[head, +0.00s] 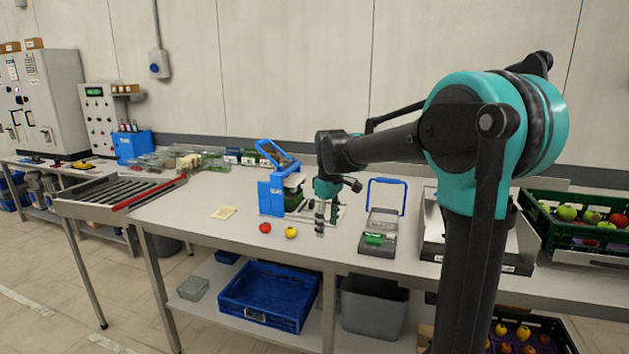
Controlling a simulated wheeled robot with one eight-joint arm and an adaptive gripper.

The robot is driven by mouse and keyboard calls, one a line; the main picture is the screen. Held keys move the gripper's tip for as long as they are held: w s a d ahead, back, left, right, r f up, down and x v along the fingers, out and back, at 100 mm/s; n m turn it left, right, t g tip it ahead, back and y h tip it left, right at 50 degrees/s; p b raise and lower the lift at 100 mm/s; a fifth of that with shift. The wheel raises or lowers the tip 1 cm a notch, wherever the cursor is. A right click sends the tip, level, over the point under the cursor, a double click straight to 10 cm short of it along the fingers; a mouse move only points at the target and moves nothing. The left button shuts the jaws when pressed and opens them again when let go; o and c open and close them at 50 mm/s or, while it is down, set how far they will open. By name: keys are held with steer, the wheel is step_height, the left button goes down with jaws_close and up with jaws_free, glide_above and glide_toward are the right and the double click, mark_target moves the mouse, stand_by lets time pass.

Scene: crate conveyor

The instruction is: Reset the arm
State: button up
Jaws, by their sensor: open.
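My arm (490,150) rises at the right of the head view and reaches left over the workbench (190,222). My gripper (326,222) hangs down over the bench, fingers pointing down. It is open, with nothing seen between its fingers. It is just right of a yellow fruit (291,233) and a red fruit (265,228), apart from both in the picture. Its exact height over the bench is hard to tell.
A blue device (271,195) stands behind the gripper, left of it. A grey device with a blue handle (385,196) is to the right. A green crate (560,238) of fruit is far right. A roller conveyor (75,208) is left. A blue crate (265,318) sits below.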

steer(key=s+d+f+m+t, duration=0.1)
steer(key=s+d+f+m, duration=0.4)
steer(key=s, duration=0.7)
steer(key=s+d+f+m+t, duration=0.2)
steer(key=s+d+f+m, duration=0.4)
steer(key=s+d+f, duration=0.4)
step_height(320, 180, down, 3)
steer(key=shift+s+d+f+m, duration=0.15)
steer(key=shift+s+m, duration=0.15)
steer(key=shift+s, duration=0.55)
